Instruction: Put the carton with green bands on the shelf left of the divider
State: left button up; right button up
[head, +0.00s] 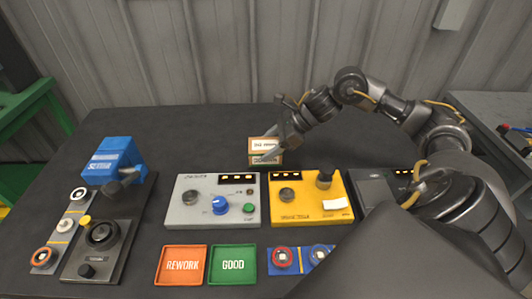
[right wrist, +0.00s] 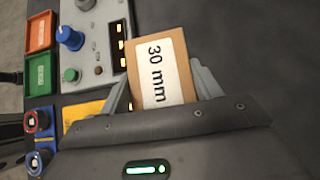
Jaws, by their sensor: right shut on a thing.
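A small tan carton (head: 265,146) with a white label stands out behind the grey and yellow boxes in the head view. A dark, perhaps greenish band with small print shows low on its front. In the right wrist view the carton (right wrist: 158,68) shows a label reading "30 mm" and no clear green band. My right gripper (head: 284,141) is shut on the carton, its fingers on either side in the right wrist view (right wrist: 164,92). I cannot tell whether the carton touches the table. No shelf or divider shows. My left gripper is not in view.
The dark table (head: 200,130) is clear behind the boxes. A grey box (head: 245,216) and a yellow box (head: 300,212) with knobs stand in front. Orange REWORK (head: 181,265) and green GOOD (head: 232,265) trays lie nearest.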

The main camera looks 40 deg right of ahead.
jog(key=shift+w+a+f, duration=0.1)
jog(key=shift+a+f, duration=0.2)
jog(key=shift+o, duration=0.2)
jog(key=f, duration=0.2)
jog(key=f+b, duration=0.1)
jog(key=shift+w+f, duration=0.25)
jog(key=shift+s+d, duration=0.1)
jog(key=shift+c, duration=0.2)
jog(key=shift+r, duration=0.1)
jog(key=o, duration=0.8)
jog(key=shift+c, duration=0.2)
jog(key=o, duration=0.4)
jog(key=shift+c, duration=0.2)
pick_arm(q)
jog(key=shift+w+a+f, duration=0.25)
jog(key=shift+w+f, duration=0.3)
